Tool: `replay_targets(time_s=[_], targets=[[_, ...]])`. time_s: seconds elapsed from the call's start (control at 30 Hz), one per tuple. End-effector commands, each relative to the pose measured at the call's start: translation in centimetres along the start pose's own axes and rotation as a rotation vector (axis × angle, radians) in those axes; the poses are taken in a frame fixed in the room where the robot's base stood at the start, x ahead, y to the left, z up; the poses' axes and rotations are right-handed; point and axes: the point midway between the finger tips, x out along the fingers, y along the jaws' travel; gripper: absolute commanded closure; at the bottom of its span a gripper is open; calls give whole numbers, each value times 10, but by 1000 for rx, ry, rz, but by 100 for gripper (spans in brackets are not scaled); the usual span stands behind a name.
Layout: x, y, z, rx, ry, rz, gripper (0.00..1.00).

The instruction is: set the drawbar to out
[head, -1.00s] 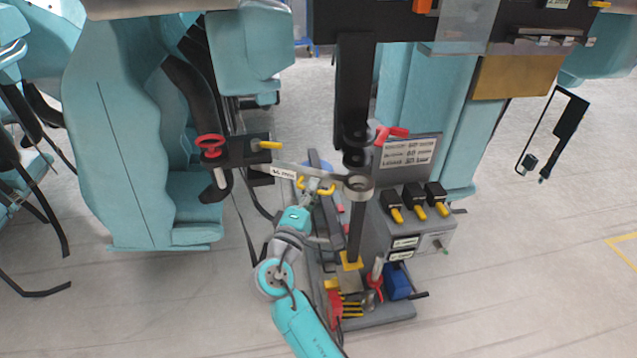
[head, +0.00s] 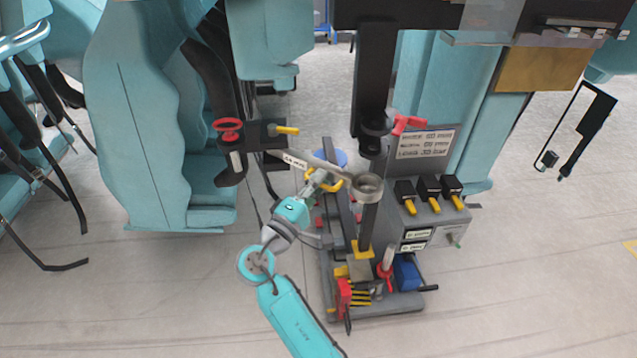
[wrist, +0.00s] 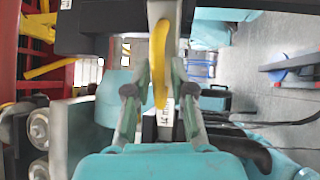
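The drawbar (head: 294,159) is a grey bar with a white label at its left and a round grey ring (head: 368,186) at its right end. The ring is by the dark upright post; I cannot tell whether it encircles the post. A curved yellow handle (head: 331,184) hangs at the bar's middle. My gripper (head: 321,180) reaches it from the lower left. In the wrist view the yellow handle (wrist: 160,62) stands between the two fingers of my gripper (wrist: 163,72), which look closed on it. The exact finger contact is small and partly hidden.
A black bracket (head: 250,138) with a red handwheel (head: 228,128) sits left of the bar. A grey console (head: 430,205) with yellow-tipped levers is at the right. A red lever (head: 409,123) is above. Teal seats (head: 135,130) stand left; floor is clear in front.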

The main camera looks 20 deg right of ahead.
Motion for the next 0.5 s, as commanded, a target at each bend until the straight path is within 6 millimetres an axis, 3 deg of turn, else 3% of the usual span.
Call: replay_targets(time_s=[0.33, 0.5], targets=[[-1, 0, 0, 1, 1, 1, 63], [-16, 0, -1, 1, 3, 0, 63]])
